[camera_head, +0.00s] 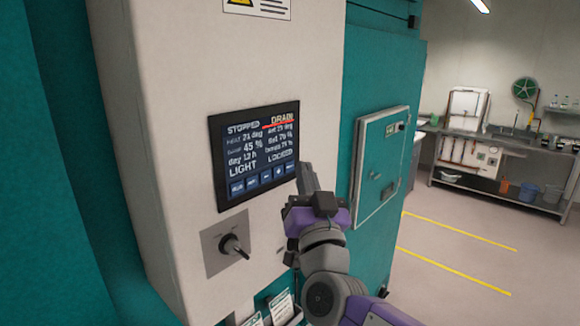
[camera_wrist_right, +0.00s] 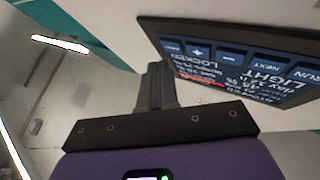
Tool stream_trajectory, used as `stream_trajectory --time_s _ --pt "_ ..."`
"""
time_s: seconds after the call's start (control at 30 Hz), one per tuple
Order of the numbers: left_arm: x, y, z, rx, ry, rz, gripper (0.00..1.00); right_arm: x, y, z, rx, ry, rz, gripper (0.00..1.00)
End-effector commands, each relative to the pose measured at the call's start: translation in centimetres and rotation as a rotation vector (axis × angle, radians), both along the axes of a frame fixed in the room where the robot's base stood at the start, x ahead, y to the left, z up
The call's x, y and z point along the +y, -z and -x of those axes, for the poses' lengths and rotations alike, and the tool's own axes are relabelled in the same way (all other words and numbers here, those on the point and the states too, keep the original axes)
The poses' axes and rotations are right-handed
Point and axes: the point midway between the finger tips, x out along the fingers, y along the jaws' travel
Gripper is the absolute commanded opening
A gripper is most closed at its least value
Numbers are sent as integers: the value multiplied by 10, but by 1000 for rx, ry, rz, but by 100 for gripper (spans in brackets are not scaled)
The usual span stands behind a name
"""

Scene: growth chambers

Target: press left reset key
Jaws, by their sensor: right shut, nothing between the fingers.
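The control screen (camera_head: 255,150) sits on the pale front panel and shows "LIGHT" and "LOCKED", with a row of blue keys along its bottom. In the right wrist view the screen (camera_wrist_right: 250,60) appears turned over, with keys marked RUN, NEXT, minus and plus. The key at the end beyond plus (camera_wrist_right: 174,47) has no legible label, and I cannot make out a reset marking. My right gripper (camera_head: 308,178) is shut and empty, just right of the screen's lower right corner. Its fingers (camera_wrist_right: 154,75) look apart from the screen. My left gripper is out of view.
A dark rotary knob (camera_head: 233,246) is on a grey plate below the screen. Paper tags (camera_head: 282,306) hang below. A bench (camera_head: 495,190) stands at the back; the floor between is clear.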

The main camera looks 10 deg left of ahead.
Motion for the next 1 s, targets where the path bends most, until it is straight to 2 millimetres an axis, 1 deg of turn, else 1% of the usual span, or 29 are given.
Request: stream_trajectory --time_s 0.37,1.0 --pt "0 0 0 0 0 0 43 7 0 -5 1 0 0 0" --pt "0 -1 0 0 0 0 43 9 0 -7 0 0 0 0"
